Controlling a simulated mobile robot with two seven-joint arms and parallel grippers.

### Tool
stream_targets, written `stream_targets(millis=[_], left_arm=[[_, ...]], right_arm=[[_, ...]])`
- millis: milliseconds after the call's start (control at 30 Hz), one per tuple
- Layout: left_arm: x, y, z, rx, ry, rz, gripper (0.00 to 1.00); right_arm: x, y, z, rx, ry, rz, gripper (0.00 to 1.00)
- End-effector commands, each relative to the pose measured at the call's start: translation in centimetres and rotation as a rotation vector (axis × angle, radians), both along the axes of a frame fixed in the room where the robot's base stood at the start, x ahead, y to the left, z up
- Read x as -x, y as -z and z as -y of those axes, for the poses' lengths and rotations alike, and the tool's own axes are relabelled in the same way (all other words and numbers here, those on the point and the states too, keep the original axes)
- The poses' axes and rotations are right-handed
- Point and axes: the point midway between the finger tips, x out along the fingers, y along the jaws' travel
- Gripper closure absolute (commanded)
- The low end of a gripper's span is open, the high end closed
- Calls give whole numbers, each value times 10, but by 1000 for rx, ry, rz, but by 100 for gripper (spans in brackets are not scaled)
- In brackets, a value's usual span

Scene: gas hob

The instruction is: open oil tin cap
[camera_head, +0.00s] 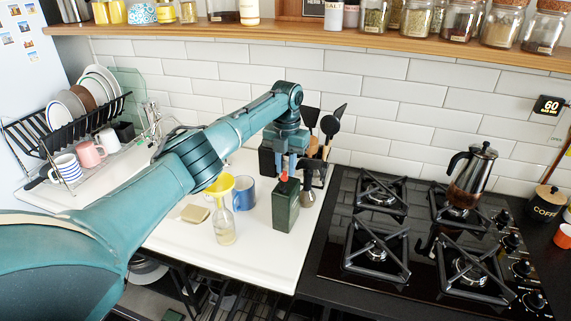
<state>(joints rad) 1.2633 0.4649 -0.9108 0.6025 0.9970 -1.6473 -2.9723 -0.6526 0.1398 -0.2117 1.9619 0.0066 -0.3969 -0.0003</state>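A dark green oil tin (285,207) stands upright on the white counter near the left edge of the hob. Its small red cap (284,177) is on top. My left arm reaches across from the left, and my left gripper (286,166) points down just above the cap. The fingers are small here and partly merge with the utensils behind them, so I cannot tell how far apart they are or whether they touch the cap. My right gripper is not in view.
A glass bottle with a yellow funnel (220,184) and a blue mug (245,192) stand left of the tin. A utensil holder (313,168) is close behind it. The gas hob (345,215) with a moka pot (470,175) is to the right. A shelf of jars (400,42) runs above.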

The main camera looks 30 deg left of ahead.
Motion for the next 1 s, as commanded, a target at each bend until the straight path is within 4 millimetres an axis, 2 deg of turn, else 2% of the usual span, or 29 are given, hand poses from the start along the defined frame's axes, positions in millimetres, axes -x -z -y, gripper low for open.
stream_targets(millis=[133, 467, 567, 900, 1000], left_arm=[[0, -1, 0, 0, 0, 1, 67], [-1, -8, -1, 0, 0, 2, 67], [-2, -22, -1, -1, 1, 5, 67], [-4, -98, 0, 0, -1, 6, 67], [-4, -114, 0, 0, 0, 4, 67]], right_arm=[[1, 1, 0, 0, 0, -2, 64], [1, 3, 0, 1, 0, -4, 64], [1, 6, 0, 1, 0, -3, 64], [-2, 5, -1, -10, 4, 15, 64], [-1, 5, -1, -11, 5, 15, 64]])
